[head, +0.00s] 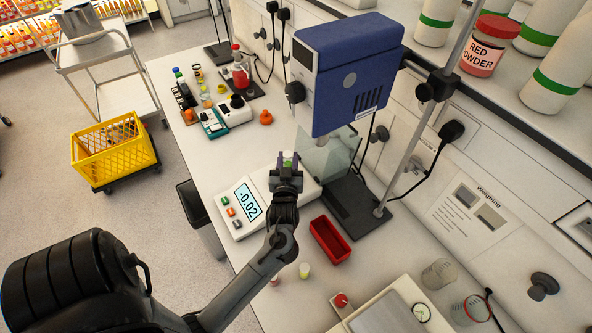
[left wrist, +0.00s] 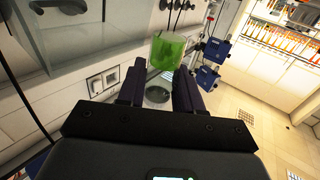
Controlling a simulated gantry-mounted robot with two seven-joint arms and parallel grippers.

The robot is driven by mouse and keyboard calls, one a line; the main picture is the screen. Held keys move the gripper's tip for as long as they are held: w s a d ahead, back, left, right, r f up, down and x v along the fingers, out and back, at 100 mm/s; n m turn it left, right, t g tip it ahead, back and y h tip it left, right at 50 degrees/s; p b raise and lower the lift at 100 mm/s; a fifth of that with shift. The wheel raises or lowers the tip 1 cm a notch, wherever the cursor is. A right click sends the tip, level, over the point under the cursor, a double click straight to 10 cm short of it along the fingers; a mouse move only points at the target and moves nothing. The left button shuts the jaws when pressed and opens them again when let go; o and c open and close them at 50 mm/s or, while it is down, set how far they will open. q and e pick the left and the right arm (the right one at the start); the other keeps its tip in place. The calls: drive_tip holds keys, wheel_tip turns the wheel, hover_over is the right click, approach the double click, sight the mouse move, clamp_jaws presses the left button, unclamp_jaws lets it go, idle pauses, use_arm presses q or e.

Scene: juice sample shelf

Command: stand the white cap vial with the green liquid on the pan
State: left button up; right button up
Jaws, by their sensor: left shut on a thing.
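My left gripper (head: 286,168) is over the far part of the white balance (head: 228,222), whose display (head: 248,201) reads -0.02. The white cap cannot be made out clearly. The pan is hidden behind my gripper in the head view, so I cannot tell whether the vial touches it. My right gripper is not in view.
A blue box (head: 345,70) on a stand overhangs the bench, with a clear glass shield (head: 325,158) below it.

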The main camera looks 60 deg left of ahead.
use_arm(q)
wheel_tip(320, 180, down, 4)
drive_tip(key=shift+r, duration=0.1)
drive_tip(key=shift+f, duration=1.85)
drive_tip(key=shift+f, duration=0.1)
drive_tip(key=o, duration=1)
